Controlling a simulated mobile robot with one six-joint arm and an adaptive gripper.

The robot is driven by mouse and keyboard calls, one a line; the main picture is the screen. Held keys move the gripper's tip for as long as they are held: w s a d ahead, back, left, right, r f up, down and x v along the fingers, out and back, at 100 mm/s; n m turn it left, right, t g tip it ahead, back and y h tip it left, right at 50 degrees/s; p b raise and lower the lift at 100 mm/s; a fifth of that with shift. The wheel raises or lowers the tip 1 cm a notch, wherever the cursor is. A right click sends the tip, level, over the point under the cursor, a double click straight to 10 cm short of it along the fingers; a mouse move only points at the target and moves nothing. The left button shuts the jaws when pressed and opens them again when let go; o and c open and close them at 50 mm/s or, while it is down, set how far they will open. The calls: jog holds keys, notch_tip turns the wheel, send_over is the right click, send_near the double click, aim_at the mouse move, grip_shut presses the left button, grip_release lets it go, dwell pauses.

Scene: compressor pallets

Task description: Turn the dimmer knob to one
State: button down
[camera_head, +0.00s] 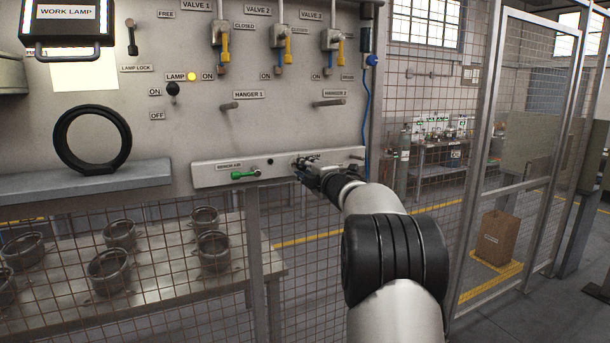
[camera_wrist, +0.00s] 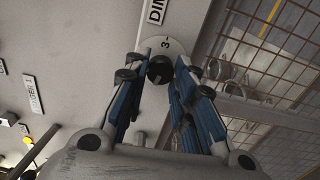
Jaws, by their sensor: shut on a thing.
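The dimmer knob (camera_wrist: 160,69) is a small dark knob on a pale round dial in the wrist view. A "3" mark (camera_wrist: 165,43) shows on the dial beside it, and a partly cut-off label starting "DIM" (camera_wrist: 155,11) is at the top edge. My gripper (camera_wrist: 161,78) has its two blue-sided fingers on either side of the knob and is shut on it. In the head view my gripper (camera_head: 306,166) is at the pale rail (camera_head: 275,164) on the panel and hides the knob. The knob's exact setting cannot be read.
A green handle (camera_head: 245,174) sits on the rail left of my gripper. Hanger pegs (camera_head: 328,103) stick out above it. A lit yellow lamp (camera_head: 191,76) is higher on the panel.

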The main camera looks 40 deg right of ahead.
jog(key=shift+f+n+b, duration=0.1)
jog(key=shift+n+b, duration=0.4)
jog(key=shift+n, duration=0.6)
jog(key=c, duration=1.3)
grip_release()
jog(key=shift+c, duration=0.2)
jog(key=v, duration=1.2)
